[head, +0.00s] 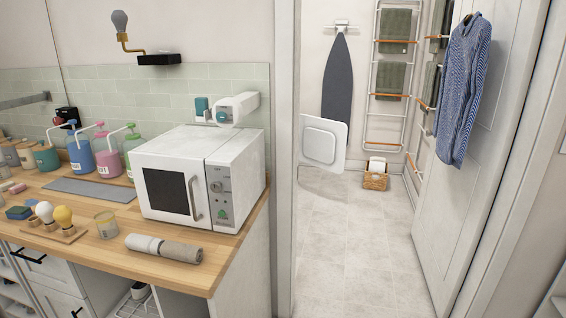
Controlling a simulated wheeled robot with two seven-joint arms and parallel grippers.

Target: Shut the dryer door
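A white square panel with a rounded, raised inset (323,143) stands out past the left side of the doorway, in the room beyond. It looks like the dryer door, standing open. The dryer body is hidden behind the wall and door frame. Neither of my grippers is in the head view.
A doorway with a white frame (285,170) leads to a clear tiled floor (350,245). A white door (490,140) with a blue sweater (465,90) stands open at right. A wooden counter (75,225) with a microwave (185,185) fills the left. A basket (376,181) sits beyond.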

